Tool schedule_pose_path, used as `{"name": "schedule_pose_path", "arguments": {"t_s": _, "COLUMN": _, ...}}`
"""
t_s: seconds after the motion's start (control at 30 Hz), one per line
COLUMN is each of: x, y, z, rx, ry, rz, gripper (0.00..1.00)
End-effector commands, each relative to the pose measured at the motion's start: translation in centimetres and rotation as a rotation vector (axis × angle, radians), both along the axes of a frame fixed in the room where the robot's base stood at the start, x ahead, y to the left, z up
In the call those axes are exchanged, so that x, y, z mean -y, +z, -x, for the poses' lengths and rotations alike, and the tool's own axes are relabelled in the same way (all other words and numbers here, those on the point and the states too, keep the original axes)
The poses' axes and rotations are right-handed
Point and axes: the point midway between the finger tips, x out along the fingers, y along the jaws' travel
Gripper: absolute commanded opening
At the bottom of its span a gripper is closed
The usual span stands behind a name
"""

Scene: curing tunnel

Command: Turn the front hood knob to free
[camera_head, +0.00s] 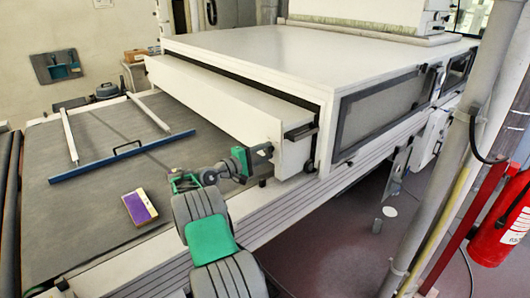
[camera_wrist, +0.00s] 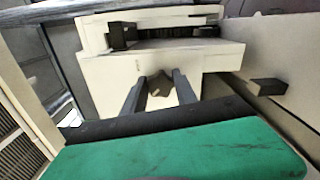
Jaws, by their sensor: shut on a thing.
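The white front hood (camera_head: 225,100) spans the tunnel's mouth above the grey belt. My gripper (camera_head: 268,150) is at the hood's near end face. In the wrist view its two dark fingers (camera_wrist: 160,78) point at a pale panel (camera_wrist: 105,70). A small greyish knob (camera_wrist: 160,87) sits between the fingers, and they are shut on it. The knob's angle and any marking are too small to tell. In the head view the knob is hidden by my gripper.
A black handle (camera_head: 301,131) juts out just right of my gripper. A blue-edged frame (camera_head: 125,157) and a purple and yellow box (camera_head: 140,207) lie on the belt (camera_head: 75,215). A red extinguisher (camera_head: 500,225) and a grey post (camera_head: 455,170) stand at right.

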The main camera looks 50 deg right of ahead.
Motion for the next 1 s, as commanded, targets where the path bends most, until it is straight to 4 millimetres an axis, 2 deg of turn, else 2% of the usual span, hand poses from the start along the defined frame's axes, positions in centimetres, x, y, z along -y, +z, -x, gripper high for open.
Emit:
{"name": "schedule_pose_path", "arguments": {"t_s": 0.47, "x": 0.04, "y": 0.16, "z": -0.03, "rx": -0.012, "ry": 0.0, "rz": -0.001, "gripper": 0.0}}
{"name": "schedule_pose_path", "arguments": {"t_s": 0.5, "x": 0.04, "y": 0.16, "z": -0.03, "rx": -0.012, "ry": 0.001, "rz": -0.001, "gripper": 0.38}}
{"name": "schedule_pose_path", "arguments": {"t_s": 0.73, "x": 0.0, "y": 0.08, "z": -0.03, "rx": -0.012, "ry": 0.001, "rz": -0.002, "gripper": 0.56}}
{"name": "schedule_pose_path", "arguments": {"t_s": 1.0, "x": -0.13, "y": 0.04, "z": -0.06, "rx": -0.012, "ry": 0.001, "rz": -0.002, "gripper": 0.56}}
